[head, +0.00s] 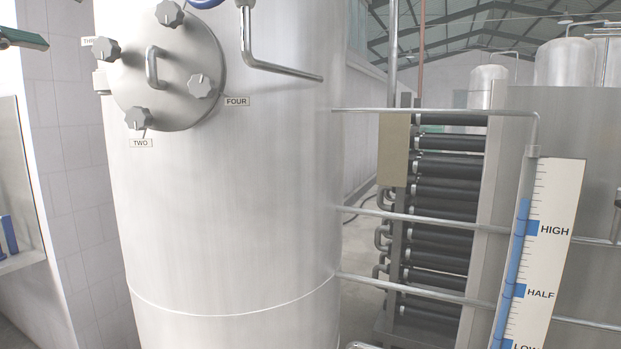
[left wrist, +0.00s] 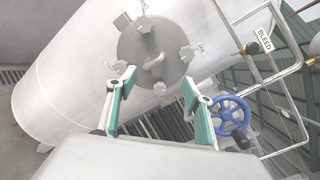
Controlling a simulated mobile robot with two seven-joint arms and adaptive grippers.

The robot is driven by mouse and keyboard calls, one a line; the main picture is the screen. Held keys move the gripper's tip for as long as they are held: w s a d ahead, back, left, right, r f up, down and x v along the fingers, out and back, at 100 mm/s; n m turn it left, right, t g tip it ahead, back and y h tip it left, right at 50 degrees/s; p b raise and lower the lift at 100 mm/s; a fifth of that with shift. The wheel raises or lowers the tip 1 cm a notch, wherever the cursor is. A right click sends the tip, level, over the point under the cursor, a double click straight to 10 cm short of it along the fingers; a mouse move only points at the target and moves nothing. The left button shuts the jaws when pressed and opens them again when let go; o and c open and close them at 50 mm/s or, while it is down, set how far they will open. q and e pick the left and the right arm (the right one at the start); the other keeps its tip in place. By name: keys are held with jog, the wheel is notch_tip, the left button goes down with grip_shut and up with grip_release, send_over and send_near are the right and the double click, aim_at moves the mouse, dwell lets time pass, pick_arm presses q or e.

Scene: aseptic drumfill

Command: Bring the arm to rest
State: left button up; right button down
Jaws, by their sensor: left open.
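My left gripper (left wrist: 159,80) shows in the left wrist view with its two green-padded fingers spread wide. Nothing is between them. Beyond the fingers, apart from them, is the round hatch (left wrist: 155,45) of a large steel tank (left wrist: 75,75). In the head view the tank (head: 230,220) fills the left and middle, with the hatch (head: 165,70) at its upper left. A green and dark piece at the upper left edge of the head view looks like part of my left gripper. My right gripper is in neither view.
Hatch knobs (head: 201,86) and a bent steel handle (head: 277,68) stick out from the tank. A blue handwheel (left wrist: 231,115) and steel rails (left wrist: 285,75) with a BLEED tag stand to the right in the wrist view. A level gauge (head: 545,250) is at right.

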pick_arm(q)
jog(key=w+d+f+n+g+h, duration=0.15)
jog(key=w+d+f, duration=0.35)
jog(key=w+f, duration=0.55)
jog(key=w+d+f+n+g+h, duration=0.1)
jog(key=w+d+f+n+h, duration=0.2)
jog(key=w+d+f, duration=0.7)
notch_tip(320, 180, down, 30)
jog(key=n+g+h, duration=0.1)
jog(key=n+g, duration=0.1)
jog(key=n, duration=0.4)
jog(key=s+d+f+n+g, duration=0.1)
jog(key=s+f+n, duration=0.3)
jog(key=f, duration=0.9)
jog(key=s+d+f+n, duration=0.1)
jog(key=s+f+n, duration=0.2)
jog(key=s+f, duration=0.75)
jog(key=s+a+f+n+g+y, duration=0.2)
jog(key=s+f+n, duration=0.3)
jog(key=s+f, duration=1.5)
jog(key=shift+s+a+f+y, duration=0.15)
jog(key=shift+f+y, duration=0.4)
jog(key=shift+f, duration=0.2)
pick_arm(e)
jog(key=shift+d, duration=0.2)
pick_arm(q)
jog(key=shift+n, duration=0.25)
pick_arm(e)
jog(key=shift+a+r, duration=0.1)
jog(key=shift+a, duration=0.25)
